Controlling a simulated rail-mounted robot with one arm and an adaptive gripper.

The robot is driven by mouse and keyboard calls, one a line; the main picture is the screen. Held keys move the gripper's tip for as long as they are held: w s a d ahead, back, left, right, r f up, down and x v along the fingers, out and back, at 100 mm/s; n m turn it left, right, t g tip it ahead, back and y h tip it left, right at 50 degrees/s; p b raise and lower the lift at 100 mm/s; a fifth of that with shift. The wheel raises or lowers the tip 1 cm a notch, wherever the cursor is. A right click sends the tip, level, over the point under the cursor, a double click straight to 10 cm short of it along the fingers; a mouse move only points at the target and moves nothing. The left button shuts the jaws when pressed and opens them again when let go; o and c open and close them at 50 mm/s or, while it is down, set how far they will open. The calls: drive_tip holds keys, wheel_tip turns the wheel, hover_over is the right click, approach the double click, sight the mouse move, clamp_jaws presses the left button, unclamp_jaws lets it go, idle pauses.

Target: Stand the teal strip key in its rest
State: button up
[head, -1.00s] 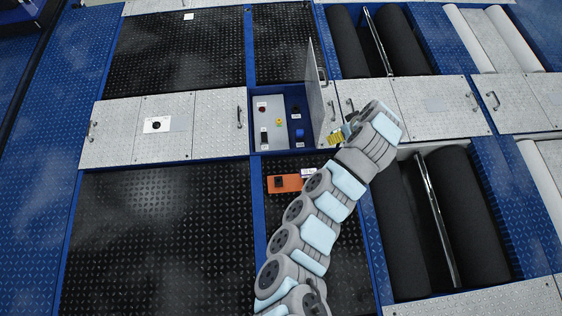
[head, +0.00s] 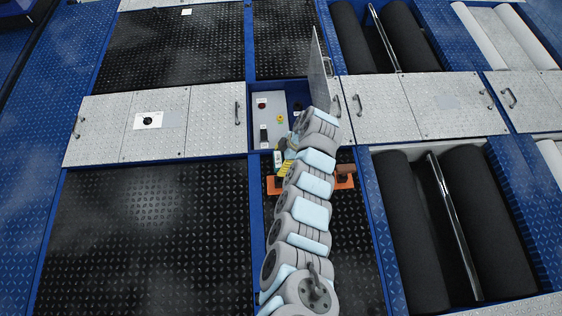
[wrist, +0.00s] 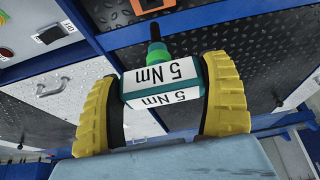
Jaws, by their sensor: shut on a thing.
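My gripper (wrist: 162,88) has its yellow fingers closed on either side of a teal block handle (wrist: 188,82) with white "5 Nm" labels, which I take to be the teal strip key. A green collar (wrist: 155,58) and a short dark shaft (wrist: 154,32) extend from the handle, away from the wrist. In the head view my gripper (head: 284,164) is just below the open control box, largely hidden by my arm. An orange strip (head: 344,184) lies on the black plate and shows on both sides of my arm. It bears dark blocks; its middle is hidden. I cannot tell which part is the rest.
The open control box (head: 277,105) holds a red button, a yellow button and a black switch; its raised door (head: 319,72) stands at its right. Black rollers (head: 405,230) lie in a pit to the right. The black floor plate (head: 150,240) at left is clear.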

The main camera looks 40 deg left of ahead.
idle(0.4)
drive_tip(key=shift+f+b, duration=2.2)
drive_tip(key=shift+f, duration=0.65)
drive_tip(key=shift+f+b, duration=2.25)
drive_tip(key=shift+f, duration=0.3)
drive_tip(key=o, duration=1.1)
drive_tip(key=shift+w, duration=0.1)
drive_tip(key=shift+r, duration=0.1)
drive_tip(key=v, duration=1.2)
